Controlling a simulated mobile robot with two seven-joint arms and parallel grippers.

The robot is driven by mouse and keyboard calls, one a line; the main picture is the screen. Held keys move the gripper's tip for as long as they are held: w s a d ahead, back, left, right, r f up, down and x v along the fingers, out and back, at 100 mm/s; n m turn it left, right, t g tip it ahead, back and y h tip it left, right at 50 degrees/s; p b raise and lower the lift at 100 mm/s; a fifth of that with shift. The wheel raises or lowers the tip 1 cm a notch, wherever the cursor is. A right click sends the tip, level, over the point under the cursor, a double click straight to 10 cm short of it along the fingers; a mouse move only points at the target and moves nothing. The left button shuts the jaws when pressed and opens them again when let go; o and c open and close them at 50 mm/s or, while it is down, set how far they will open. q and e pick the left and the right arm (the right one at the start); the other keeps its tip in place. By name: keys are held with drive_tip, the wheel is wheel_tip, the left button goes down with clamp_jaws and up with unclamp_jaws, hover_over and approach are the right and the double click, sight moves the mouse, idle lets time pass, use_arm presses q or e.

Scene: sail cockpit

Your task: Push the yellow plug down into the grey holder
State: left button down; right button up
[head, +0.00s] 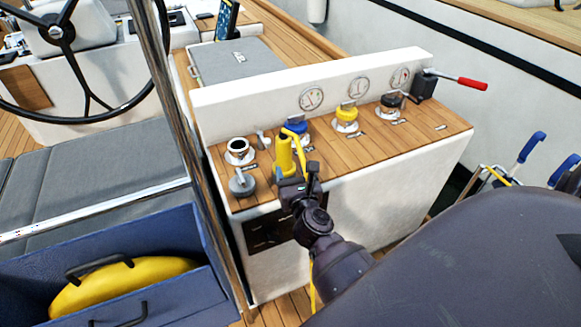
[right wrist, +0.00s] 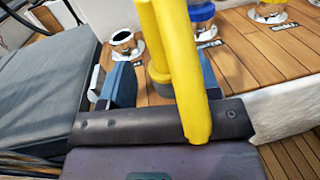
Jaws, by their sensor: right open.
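The yellow plug (head: 284,155) stands roughly upright at the front of the wooden console top, with a yellow cable looping from its top. My right gripper (head: 299,180) is at the plug's lower part, from the front. In the right wrist view the plug (right wrist: 158,75) shows between the open fingers (right wrist: 165,88), with a gap to the left finger; the thick yellow cable passes in front of it. The gripper hides the plug's lower end, so I cannot tell how it sits in the grey holder, which I cannot make out. My left gripper is not in view.
A round grey fitting (head: 242,184) and a chrome socket (head: 239,151) are left of the plug. Blue (head: 296,128), yellow (head: 346,115) and black (head: 391,103) switches stand behind and to the right. A steel pole (head: 172,110) rises at the console's left edge.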

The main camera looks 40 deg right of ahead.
drive_tip(key=shift+s+a, duration=0.2)
drive_tip(key=shift+s, duration=0.35)
idle(0.4)
drive_tip(key=s+a+n+t+y, duration=0.1)
drive_tip(key=a+n+y, duration=0.3)
drive_tip(key=n, duration=1.1)
drive_tip(key=s+a+n+y, duration=0.1)
drive_tip(key=a+n+y, duration=0.3)
drive_tip(key=n, duration=1)
drive_tip(key=s+d+f+n+g, duration=0.1)
drive_tip(key=s+f+n+g, duration=0.2)
drive_tip(key=s+f+n, duration=0.3)
drive_tip(key=s+f+n+g+h, duration=0.1)
drive_tip(key=s+f+n+g, duration=0.2)
drive_tip(key=s, duration=0.9)
wheel_tip(320, 180, down, 4)
drive_tip(key=n, duration=0.4)
drive_tip(key=shift+s+d+r+g+p, duration=0.15)
drive_tip(key=shift+d+r+g+p, duration=0.05)
drive_tip(key=shift+d+g+p, duration=0.15)
